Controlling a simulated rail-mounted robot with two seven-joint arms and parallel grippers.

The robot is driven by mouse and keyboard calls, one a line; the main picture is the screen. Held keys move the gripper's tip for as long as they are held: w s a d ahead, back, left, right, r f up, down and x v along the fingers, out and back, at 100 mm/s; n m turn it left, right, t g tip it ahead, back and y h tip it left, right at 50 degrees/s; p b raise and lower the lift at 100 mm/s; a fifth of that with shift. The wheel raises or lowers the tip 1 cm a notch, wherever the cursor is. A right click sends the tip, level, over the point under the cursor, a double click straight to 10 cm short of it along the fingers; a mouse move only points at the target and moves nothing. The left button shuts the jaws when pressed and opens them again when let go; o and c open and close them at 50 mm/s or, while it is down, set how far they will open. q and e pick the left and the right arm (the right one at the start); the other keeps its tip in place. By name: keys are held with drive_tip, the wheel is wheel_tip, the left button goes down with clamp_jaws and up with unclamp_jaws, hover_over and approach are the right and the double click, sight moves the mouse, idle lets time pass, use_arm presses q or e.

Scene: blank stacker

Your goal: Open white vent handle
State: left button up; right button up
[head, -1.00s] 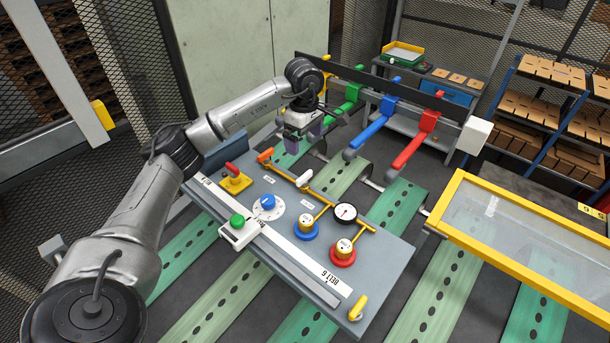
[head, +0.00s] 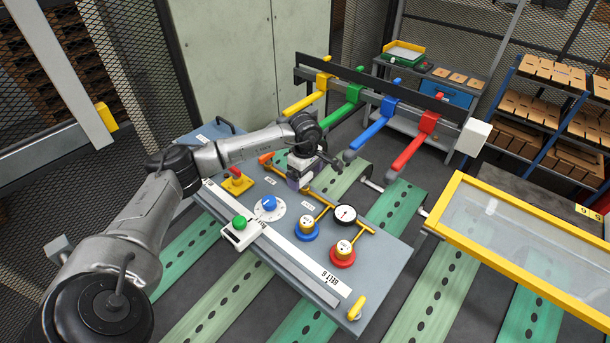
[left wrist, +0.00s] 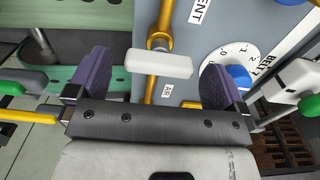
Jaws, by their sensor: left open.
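The white vent handle (left wrist: 158,63) is a short white bar on a yellow pipe, lying crosswise to the pipe in the left wrist view. A partly cut-off label ending in "ENT" is beside the pipe. My left gripper (left wrist: 157,75) is open, with one purple finger to each side of the handle and visible gaps at both ends. In the head view my left gripper (head: 298,180) is low over the panel (head: 385,262) and hides the white handle. I cannot tell the exact height between fingers and handle. My right gripper is not in view.
An orange handle (head: 265,157) sits on the same pipe, close left of the gripper. The gauge (head: 345,213), blue valve (head: 306,230), red valve (head: 342,254), blue dial knob (head: 268,202) and green button (head: 239,222) stand nearby. Colored levers (head: 375,130) rise behind.

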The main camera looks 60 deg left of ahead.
use_arm(q)
drive_tip(key=shift+f, duration=0.5)
drive_tip(key=shift+c, duration=0.2)
drive_tip(key=c, duration=0.9)
